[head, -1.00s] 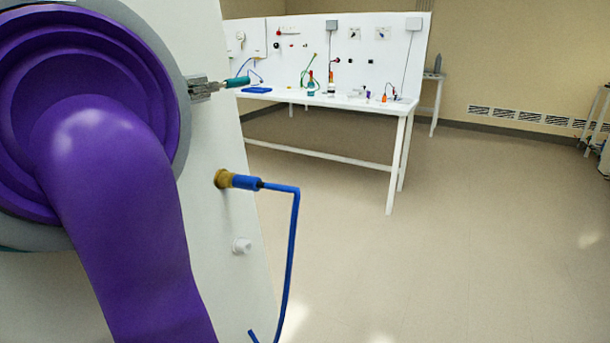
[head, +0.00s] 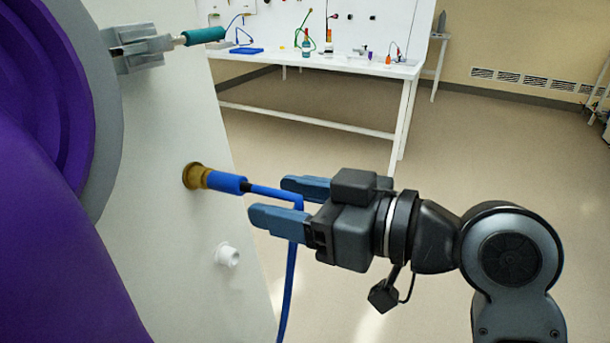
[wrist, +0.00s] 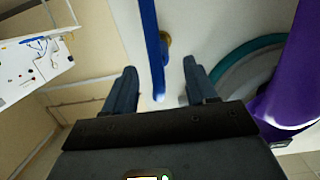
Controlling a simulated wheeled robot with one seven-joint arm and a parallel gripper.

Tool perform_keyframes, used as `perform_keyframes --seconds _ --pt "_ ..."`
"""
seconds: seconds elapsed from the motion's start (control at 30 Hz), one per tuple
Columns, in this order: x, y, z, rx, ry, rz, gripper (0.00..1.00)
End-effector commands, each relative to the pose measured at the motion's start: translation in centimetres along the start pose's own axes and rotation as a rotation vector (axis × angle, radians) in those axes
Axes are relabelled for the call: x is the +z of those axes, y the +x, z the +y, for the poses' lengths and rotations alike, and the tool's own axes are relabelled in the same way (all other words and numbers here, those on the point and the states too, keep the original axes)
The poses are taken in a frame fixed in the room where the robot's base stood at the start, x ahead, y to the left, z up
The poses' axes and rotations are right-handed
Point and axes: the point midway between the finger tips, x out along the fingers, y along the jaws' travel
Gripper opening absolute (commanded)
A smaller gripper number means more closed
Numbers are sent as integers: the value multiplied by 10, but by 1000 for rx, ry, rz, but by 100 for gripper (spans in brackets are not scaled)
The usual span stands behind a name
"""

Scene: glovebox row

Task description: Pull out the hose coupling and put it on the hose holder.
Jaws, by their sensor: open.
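The hose coupling (head: 226,182) is a blue sleeve seated in a brass fitting (head: 197,176) on the white panel. Its blue hose (head: 291,265) runs right from the coupling, then bends down. My gripper (head: 277,200) is open to the right of the coupling, with its two blue fingers pointing at the panel and apart from the coupling. The hose passes between the fingers or close to them. In the wrist view the hose (wrist: 153,50) runs between the open fingers (wrist: 160,88), with the brass fitting (wrist: 165,42) beyond. A white peg (head: 227,255) below the fitting may be the hose holder.
A large purple glove (head: 50,220) in its round port fills the left. A metal clamp with a teal handle (head: 203,36) sticks out above the coupling. A white bench (head: 330,130) stands behind. The floor at right is clear.

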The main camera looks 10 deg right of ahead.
Motion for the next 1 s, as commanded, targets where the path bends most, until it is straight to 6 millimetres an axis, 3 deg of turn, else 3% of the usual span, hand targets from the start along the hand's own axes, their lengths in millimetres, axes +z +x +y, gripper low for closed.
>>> perform_keyframes --seconds 0.1,0.27,0.7,1.0 --pt "-11 4 -4 -33 -25 4 56" --pt "-13 15 -5 -41 -29 3 56" --pt "-13 73 -7 -39 -29 3 56" --pt "-12 82 -7 -36 -29 4 56"
